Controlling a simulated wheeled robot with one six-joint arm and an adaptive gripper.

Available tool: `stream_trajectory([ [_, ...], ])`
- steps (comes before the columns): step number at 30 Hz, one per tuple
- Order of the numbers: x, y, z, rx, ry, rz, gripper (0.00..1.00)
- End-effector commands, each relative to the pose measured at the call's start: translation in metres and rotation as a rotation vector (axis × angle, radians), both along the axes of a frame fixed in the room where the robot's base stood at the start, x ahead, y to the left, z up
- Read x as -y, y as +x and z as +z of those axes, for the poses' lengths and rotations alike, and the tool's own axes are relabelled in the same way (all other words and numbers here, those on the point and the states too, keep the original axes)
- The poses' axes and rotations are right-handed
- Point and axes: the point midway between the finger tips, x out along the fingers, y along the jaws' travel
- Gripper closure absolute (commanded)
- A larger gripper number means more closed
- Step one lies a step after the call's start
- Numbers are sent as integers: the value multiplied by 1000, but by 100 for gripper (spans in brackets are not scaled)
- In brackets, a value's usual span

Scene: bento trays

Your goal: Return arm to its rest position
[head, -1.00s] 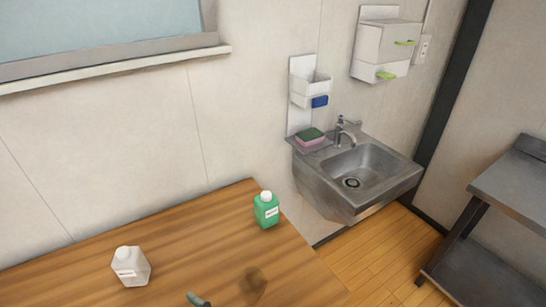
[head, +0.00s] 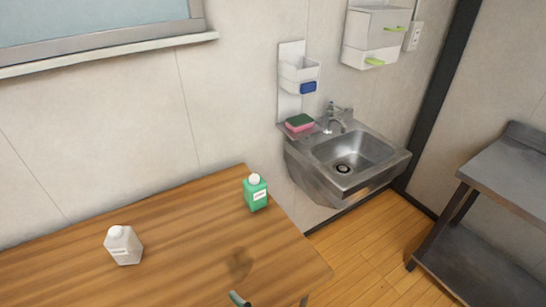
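Only a small dark and greenish tip shows at the bottom edge of the head view; it may be part of my arm or gripper, but I cannot tell. My gripper's fingers do not show clearly anywhere. A soft dark shadow lies on the wooden table (head: 190,215) just above that tip. No bento trays are in view.
A white bottle (head: 123,245) stands on the table at the left, and a green bottle (head: 255,194) stands near its right corner. A steel sink (head: 350,160) with a sponge (head: 299,123) is on the wall. A steel shelf unit (head: 500,180) stands at the right.

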Motion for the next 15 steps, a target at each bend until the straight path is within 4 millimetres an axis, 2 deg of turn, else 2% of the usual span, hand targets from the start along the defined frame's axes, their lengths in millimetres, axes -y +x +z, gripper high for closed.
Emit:
stream_trajectory([
  [5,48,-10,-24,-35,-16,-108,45],
  [8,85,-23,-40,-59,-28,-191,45],
  [15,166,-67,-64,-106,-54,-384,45],
])
